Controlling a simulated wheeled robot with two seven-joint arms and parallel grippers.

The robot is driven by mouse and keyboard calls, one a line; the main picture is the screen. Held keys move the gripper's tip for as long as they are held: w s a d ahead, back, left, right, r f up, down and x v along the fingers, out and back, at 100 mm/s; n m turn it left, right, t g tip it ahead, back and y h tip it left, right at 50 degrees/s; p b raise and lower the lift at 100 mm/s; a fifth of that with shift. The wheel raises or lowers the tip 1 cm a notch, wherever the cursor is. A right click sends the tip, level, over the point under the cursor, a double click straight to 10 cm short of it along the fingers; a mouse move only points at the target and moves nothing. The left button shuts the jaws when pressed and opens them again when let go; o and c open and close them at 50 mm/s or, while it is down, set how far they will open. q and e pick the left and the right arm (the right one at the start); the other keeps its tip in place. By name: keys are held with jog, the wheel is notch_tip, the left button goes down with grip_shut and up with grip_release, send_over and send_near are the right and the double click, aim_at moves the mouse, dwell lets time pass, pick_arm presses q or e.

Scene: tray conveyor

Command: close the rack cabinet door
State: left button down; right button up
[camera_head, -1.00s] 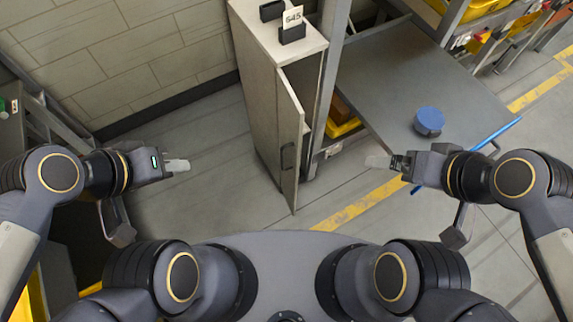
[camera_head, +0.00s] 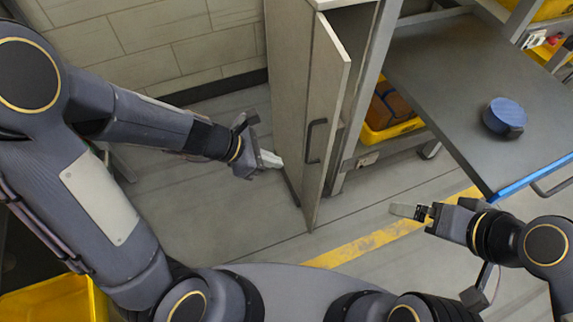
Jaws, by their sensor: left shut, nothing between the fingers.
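The rack cabinet (camera_head: 285,70) is a tall, narrow, pale grey unit left of centre. Its door (camera_head: 334,95) stands ajar, with a dark gap behind its top edge and a dark handle (camera_head: 316,141) on its face. My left gripper (camera_head: 271,160) is shut and empty, with its pale fingertips just left of the cabinet's lower part. I cannot tell whether they touch it. My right gripper (camera_head: 409,211) is right of the door and apart from it, over the floor. I cannot tell whether its fingers are open or shut.
A grey table (camera_head: 440,75) with a blue round object (camera_head: 505,117) stands to the right. A yellow bin (camera_head: 398,130) with brown contents sits behind the door. A yellow stripe (camera_head: 370,241) crosses the floor. Floor left of the cabinet is clear.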

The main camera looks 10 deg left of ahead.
aim_at(322, 170)
pick_arm(q)
jog(key=shift+w+d+r+b+x, duration=0.15)
jog(key=shift+d+r+b+x, duration=0.4)
jog(key=shift+x, duration=1.35)
jog(key=shift+w+d+r+b+x, duration=0.1)
jog(key=shift+b+x, duration=0.7)
jog(key=shift+x, duration=1.05)
jog(key=shift+w+d+r+b+x, duration=0.25)
jog(key=shift+b+x, duration=0.45)
jog(key=shift+x, duration=1.2)
jog(key=shift+s+d+r, duration=0.1)
jog(key=shift+d, duration=0.05)
